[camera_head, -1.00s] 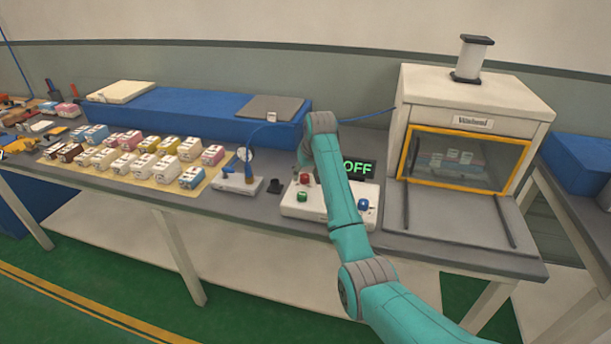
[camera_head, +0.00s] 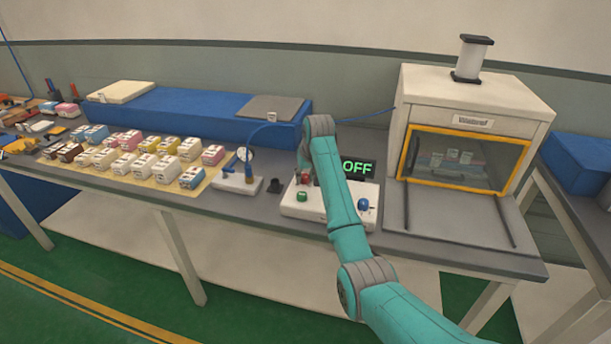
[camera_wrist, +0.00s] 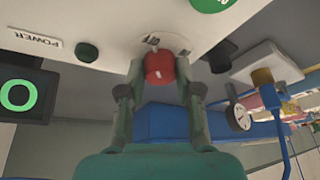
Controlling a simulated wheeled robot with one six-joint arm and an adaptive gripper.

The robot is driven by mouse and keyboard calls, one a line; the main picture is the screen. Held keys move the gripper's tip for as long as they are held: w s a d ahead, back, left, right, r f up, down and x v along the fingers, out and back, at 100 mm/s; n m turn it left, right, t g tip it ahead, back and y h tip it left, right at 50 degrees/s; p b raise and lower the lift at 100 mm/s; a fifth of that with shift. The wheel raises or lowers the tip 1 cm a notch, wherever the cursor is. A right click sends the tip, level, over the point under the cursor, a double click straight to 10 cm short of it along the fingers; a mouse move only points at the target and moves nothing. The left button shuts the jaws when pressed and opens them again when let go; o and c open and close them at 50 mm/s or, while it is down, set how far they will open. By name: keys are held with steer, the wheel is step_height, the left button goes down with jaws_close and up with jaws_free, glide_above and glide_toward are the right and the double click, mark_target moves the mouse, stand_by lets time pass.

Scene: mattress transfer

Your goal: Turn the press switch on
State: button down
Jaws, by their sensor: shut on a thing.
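The white control box (camera_head: 290,211) stands on the grey bench. Its display (camera_head: 357,168) reads OFF in green. A red knob (camera_head: 305,178) on the box is partly covered by my gripper in the head view. In the wrist view the red knob (camera_wrist: 159,72) sits between the two fingertips of my gripper (camera_wrist: 160,66), which is shut on it. The knob is still on its panel, and a POWER label (camera_wrist: 38,40) shows nearby. A green button (camera_head: 302,196) and a blue knob (camera_head: 363,204) are also on the box.
A white press machine (camera_head: 425,95) with a yellow-framed window stands right of the box. A gauge stand (camera_head: 237,182) and a small black object (camera_head: 274,186) stand left of it.

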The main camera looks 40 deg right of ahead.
steer(key=m, duration=0.2)
steer(key=m+h, duration=0.1)
steer(key=m, duration=0.2)
steer(key=shift+a+g+h, duration=0.15)
steer(key=shift+g+h, duration=0.15)
steer(key=shift+g, duration=0.1)
steer(key=m, duration=0.2)
steer(key=m+g+h, duration=0.1)
steer(key=m, duration=0.1)
steer(key=shift+w+a+m, duration=0.1)
steer(key=shift+w+m, duration=0.05)
steer(key=shift+m, duration=0.15)
steer(key=m+g, duration=0.2)
steer(key=m, duration=0.2)
steer(key=shift+w+h, duration=0.1)
steer(key=shift+h, duration=0.3)
steer(key=shift+m+g, duration=0.8)
steer(key=shift+m, duration=1.2)
steer(key=shift+w, duration=0.1)
steer(key=c, duration=0.8)
jaws_free()
